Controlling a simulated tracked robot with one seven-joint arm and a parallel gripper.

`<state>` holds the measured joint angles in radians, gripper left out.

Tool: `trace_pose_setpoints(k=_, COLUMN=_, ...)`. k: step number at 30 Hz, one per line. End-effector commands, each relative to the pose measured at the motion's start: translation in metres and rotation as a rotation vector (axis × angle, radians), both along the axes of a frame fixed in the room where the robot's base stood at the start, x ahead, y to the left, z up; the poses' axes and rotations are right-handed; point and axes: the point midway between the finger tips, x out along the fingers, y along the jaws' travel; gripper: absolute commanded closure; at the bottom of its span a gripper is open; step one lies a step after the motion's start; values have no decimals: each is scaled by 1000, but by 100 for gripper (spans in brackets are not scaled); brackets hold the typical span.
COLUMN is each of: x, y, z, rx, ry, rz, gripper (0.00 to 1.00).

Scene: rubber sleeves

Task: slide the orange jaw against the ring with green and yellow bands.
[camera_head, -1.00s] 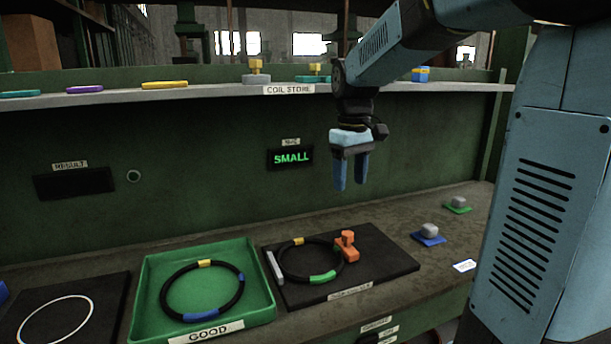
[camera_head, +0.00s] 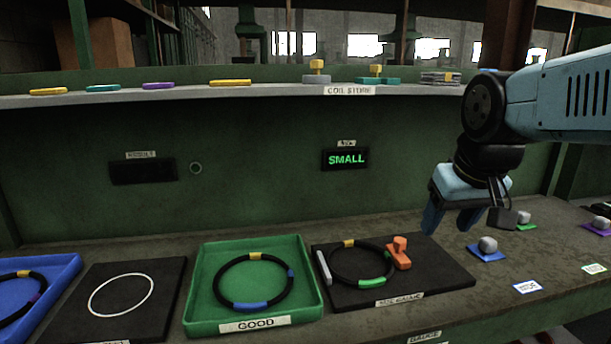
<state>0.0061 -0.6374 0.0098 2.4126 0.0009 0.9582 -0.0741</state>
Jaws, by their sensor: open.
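The black ring with green and yellow bands (camera_head: 335,272) lies on the black gauge plate (camera_head: 440,281). Its yellow band is at the back and its green band at the front right. The orange jaw (camera_head: 399,254), with an upright knob, stands at the ring's right side. It looks very close to the ring; I cannot tell whether they touch. A grey bar (camera_head: 324,267) stands at the ring's left side. My gripper (camera_head: 453,222) is open and empty, above and to the right of the orange jaw, with its fingers pointing down.
A green tray marked GOOD (camera_head: 312,296) holds another ring with blue and yellow bands. A black plate with a white circle (camera_head: 165,312) and a blue tray (camera_head: 68,270) lie further left. Grey knobs on coloured pads (camera_head: 487,245) stand at right. A display (camera_head: 346,159) reads SMALL.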

Motion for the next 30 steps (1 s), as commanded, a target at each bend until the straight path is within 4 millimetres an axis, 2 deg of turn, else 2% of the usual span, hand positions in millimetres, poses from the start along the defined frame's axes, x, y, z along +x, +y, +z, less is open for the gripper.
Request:
trace_pose_setpoints(k=3, x=-17, y=-1, z=-6, rx=17, ry=-45, rz=-34, gripper=42)
trace_pose_setpoints(k=9, x=-29, y=-2, z=-12, rx=35, ry=-81, rz=-65, gripper=42)
trace_pose_setpoints(k=30, x=-30, y=-2, z=-14, rx=38, ry=-83, rz=-68, gripper=42)
